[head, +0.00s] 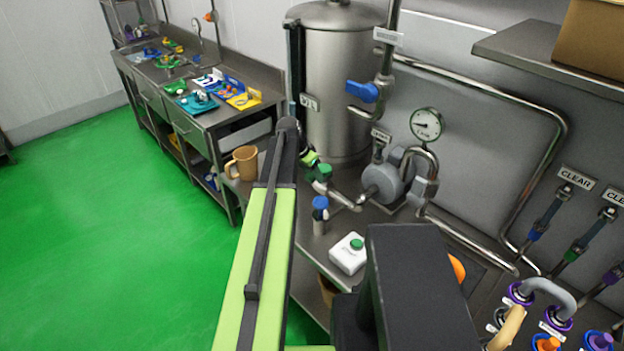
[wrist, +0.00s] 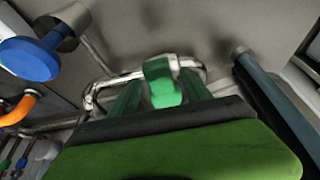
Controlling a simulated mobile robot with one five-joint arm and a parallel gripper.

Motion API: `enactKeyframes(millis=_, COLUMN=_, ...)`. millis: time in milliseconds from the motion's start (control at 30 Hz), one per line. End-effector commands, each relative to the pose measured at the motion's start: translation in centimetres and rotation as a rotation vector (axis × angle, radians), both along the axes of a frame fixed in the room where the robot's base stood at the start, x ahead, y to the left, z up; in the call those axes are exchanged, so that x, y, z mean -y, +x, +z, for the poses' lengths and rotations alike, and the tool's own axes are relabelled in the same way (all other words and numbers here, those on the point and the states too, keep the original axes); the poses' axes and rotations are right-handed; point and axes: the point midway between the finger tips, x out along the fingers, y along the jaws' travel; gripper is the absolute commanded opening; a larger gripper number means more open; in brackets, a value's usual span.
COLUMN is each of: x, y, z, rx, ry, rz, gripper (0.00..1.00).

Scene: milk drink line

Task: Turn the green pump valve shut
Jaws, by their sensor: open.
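The green pump valve handle (head: 323,172) sits on a steel pipe left of the grey pump in the head view. In the wrist view the green handle (wrist: 162,85) stands between the two dark green fingers of my gripper (wrist: 160,80). The fingers are apart, one on each side of it; I cannot tell whether either touches it. In the head view my arm hides most of my gripper, and only a lime-green part (head: 309,157) shows beside the valve.
A blue-topped tap (head: 320,205) and a white box with a green button (head: 348,252) stand close below the valve. A tan mug (head: 243,162) is to the left. The steel tank (head: 338,95), grey pump (head: 382,182) and gauge (head: 426,124) are behind and right.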

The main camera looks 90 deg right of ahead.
Motion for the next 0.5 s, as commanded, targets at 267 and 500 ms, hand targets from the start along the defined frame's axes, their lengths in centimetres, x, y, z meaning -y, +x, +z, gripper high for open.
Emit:
enactKeyframes(millis=267, x=-0.8, y=0.9, z=3.1, rx=0.001, ry=0.001, rz=0.003, gripper=0.56)
enactKeyframes(millis=500, x=-2.2, y=2.3, z=8.4, rx=0.0, ry=0.0, rz=0.001, gripper=0.56)
